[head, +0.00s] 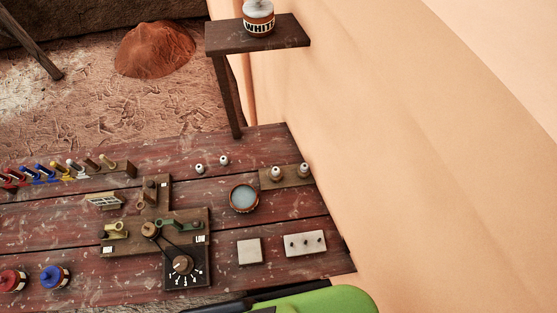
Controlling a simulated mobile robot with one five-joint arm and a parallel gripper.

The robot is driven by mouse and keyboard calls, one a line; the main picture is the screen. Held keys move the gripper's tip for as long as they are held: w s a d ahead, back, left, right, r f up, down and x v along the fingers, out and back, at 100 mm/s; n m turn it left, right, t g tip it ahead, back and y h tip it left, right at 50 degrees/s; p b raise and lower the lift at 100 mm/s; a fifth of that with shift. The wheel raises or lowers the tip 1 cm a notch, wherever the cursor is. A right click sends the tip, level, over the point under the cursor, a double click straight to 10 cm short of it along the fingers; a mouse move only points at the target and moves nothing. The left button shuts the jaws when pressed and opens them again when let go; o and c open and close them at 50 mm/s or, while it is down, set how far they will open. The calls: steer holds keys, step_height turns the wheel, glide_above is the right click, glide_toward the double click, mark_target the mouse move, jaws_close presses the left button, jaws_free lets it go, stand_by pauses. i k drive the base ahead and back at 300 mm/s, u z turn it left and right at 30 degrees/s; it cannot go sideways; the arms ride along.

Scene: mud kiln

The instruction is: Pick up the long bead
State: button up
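I cannot make out which thing is the long bead. A pale rectangular slab (318,241) at the table's right front has a few small dark spots, too small to tell as beads or holes. A plain pale square slab (249,258) lies left of it. Small whitish rounded pieces stand behind: one (200,169) and another (224,160) on the table, and two more (277,173) on a wooden block. A green and black part, seemingly my arm, shows at the bottom edge. My gripper's fingers are not in view.
A round bowl of greyish liquid (244,198) stands mid-right on the red plank table (325,262). A wooden device with a dial (183,265) is left of it. Blue (55,277) and red (13,280) pots stand front left. A raised shelf (225,38) holds a WHITE jar.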

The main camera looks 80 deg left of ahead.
mark_target(275, 173)
steer(key=u, duration=1.8)
steer(key=k, duration=0.15)
steer(key=u, duration=2.95)
steer(key=k, duration=0.6)
steer(key=z, duration=0.35)
steer(key=i, duration=0.6)
steer(key=u, duration=0.3)
